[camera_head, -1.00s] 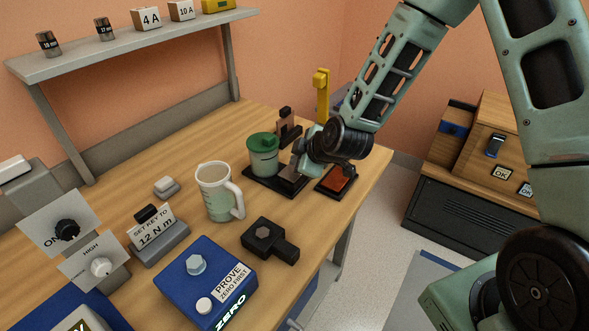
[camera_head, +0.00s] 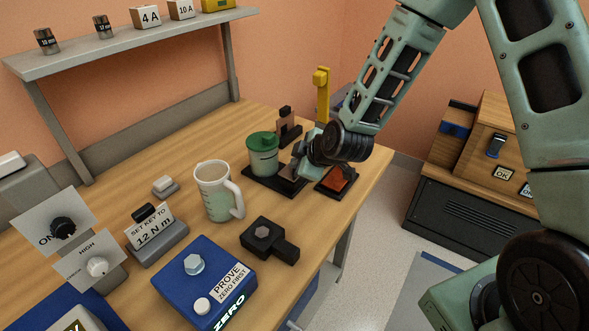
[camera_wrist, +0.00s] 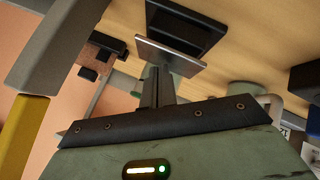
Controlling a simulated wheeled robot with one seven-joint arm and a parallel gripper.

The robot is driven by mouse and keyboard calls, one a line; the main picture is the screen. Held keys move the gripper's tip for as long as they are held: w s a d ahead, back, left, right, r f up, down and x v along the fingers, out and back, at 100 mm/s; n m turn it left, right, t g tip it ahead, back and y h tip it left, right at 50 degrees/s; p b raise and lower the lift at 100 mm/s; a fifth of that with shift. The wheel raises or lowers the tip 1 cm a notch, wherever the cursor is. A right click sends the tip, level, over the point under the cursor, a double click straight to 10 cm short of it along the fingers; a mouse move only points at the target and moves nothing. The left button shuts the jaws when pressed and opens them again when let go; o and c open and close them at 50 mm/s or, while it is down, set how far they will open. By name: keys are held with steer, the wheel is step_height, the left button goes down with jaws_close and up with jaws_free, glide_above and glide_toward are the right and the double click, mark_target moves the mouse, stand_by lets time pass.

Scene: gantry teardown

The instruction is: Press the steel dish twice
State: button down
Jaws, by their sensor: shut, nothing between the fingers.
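The steel dish appears to be the flat grey square plate (camera_wrist: 170,53), just beyond my fingertips in the wrist view. In the head view it is small and partly hidden beside my gripper, by the green-lidded canister. My gripper (camera_head: 299,168) is shut and empty, low over the right part of the bench. In the wrist view its closed fingers (camera_wrist: 155,75) reach to the near edge of the plate. I cannot tell whether they touch it.
The green-lidded canister (camera_head: 263,155) stands left of my gripper, and a dark tray with an orange face (camera_head: 336,180) lies to its right. A measuring jug (camera_head: 212,190), a black fixture (camera_head: 268,240) and a blue tester (camera_head: 205,285) stand nearer. A yellow post (camera_head: 322,95) rises behind.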

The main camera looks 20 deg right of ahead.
steer(key=shift+f+b, duration=0.35)
steer(key=shift+f, duration=0.05)
stand_by(0.4)
steer(key=shift+r, duration=0.1)
steer(key=shift+r+p, duration=0.75)
steer(key=shift+r, duration=0.2)
step_height(320, 180, up, 6)
steer(key=p, duration=0.4)
stand_by(2.3)
